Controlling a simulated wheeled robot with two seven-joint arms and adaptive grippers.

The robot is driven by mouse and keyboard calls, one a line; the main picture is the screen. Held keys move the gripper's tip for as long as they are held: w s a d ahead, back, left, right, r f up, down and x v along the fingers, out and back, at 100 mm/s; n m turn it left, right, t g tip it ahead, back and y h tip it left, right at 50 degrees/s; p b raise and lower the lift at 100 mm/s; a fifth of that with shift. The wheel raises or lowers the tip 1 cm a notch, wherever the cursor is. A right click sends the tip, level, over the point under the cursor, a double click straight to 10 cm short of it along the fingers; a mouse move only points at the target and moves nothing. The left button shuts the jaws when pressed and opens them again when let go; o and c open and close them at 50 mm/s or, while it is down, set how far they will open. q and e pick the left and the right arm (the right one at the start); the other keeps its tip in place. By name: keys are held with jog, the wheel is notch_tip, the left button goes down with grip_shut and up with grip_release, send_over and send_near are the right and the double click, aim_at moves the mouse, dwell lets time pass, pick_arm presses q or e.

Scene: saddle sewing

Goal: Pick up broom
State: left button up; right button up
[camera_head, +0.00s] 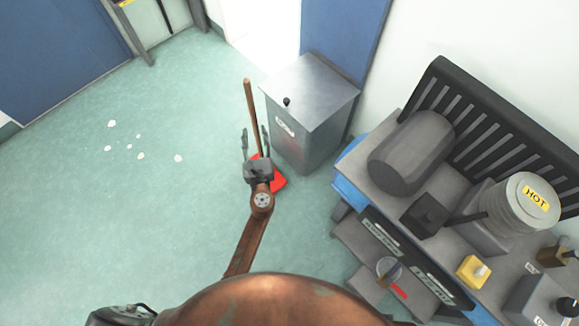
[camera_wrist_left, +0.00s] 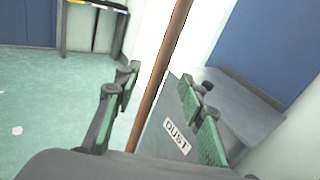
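The broom has a brown wooden handle (camera_head: 250,103) that stands upright with a slight tilt, and a red head (camera_head: 278,182) low on the floor beside the grey bin. My left gripper (camera_head: 255,133) is at the handle with its fingers apart. In the left wrist view the handle (camera_wrist_left: 160,80) passes between the open green-padded fingers (camera_wrist_left: 158,88), with a gap visible on both sides. The gripper body and wrist hide part of the broom in the head view. My right gripper is not in view.
A grey metal bin labelled DUST (camera_head: 311,95) stands close to the right of the broom. A workbench (camera_head: 378,178) with a dark cylinder and a HOT pot (camera_head: 520,205) is at right. White scraps (camera_head: 141,156) lie on the open green floor at left.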

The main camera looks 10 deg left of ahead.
aim_at(253, 116)
pick_arm(q)
jog(key=shift+w+a+r+m+t+b, duration=0.2)
jog(key=shift+w+r+m+t+b, duration=0.15)
jog(key=shift+w+r, duration=0.75)
jog(key=shift+w+a+f, duration=0.1)
jog(key=shift+w+f, duration=0.05)
jog(key=shift+w, duration=0.2)
jog(key=b+x, duration=0.2)
jog(key=x, duration=0.2)
jog(key=shift+w+a, duration=0.2)
jog(key=shift+w, duration=0.35)
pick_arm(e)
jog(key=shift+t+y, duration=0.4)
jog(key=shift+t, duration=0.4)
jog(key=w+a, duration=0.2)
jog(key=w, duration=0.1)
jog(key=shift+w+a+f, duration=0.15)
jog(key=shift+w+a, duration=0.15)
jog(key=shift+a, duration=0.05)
pick_arm(q)
grip_shut()
